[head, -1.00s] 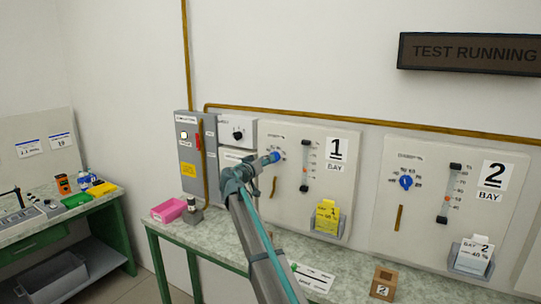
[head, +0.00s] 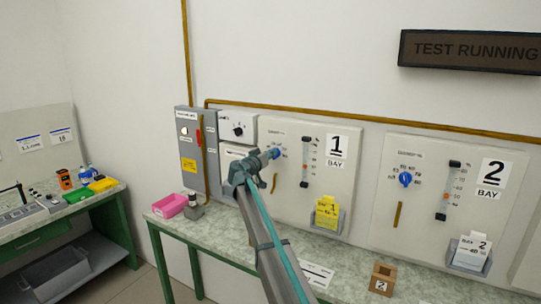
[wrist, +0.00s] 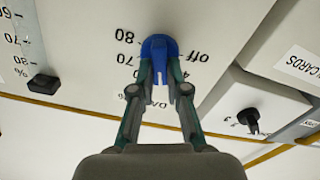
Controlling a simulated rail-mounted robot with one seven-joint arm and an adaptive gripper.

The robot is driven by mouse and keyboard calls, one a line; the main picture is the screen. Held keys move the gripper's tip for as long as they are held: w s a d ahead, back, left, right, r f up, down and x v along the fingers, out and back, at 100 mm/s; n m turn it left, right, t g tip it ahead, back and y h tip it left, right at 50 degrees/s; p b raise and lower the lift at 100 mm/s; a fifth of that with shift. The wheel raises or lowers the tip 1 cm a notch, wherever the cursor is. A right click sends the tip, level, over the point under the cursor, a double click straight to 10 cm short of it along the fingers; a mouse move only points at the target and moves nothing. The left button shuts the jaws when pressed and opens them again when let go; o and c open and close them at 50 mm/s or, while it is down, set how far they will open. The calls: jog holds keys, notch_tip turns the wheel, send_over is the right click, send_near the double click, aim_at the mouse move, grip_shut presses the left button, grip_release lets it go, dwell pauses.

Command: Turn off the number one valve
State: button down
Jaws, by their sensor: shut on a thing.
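The number one valve is a blue knob (head: 277,153) on the bay 1 panel (head: 290,200), at its left side beside the "1 BAY" sign (head: 337,150). My gripper (head: 270,155) is at this knob in the head view and partly covers it and its dial. In the wrist view, my gripper (wrist: 160,72) is shut on the blue knob (wrist: 159,46), with one finger on each side. The dial appears upside down there, with "80" and "70" left of the knob and "off" to its right. A pale mark shows between the fingers; the exact knob setting is unclear.
The bay 2 panel (head: 440,200) to the right has its own blue knob (head: 405,179). A grey control box (head: 190,150) stands left.

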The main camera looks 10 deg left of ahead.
jog(key=shift+f+n+b, duration=0.15)
jog(key=shift+n+b, duration=0.25)
jog(key=shift+b, duration=0.2)
jog(key=shift+w+a+f+n+b, duration=0.1)
jog(key=shift+n+b, duration=0.85)
jog(key=shift+n, duration=1.6)
jog(key=shift+s+a+f+n+b, duration=0.1)
jog(key=shift+n+b, duration=0.85)
jog(key=shift+n, duration=1.55)
jog(key=shift+w+a+f+n+b, duration=0.1)
jog(key=shift+n+b, duration=0.85)
jog(key=shift+n, duration=1.6)
jog(key=c, duration=1.2)
grip_release()
jog(key=shift+o, duration=0.2)
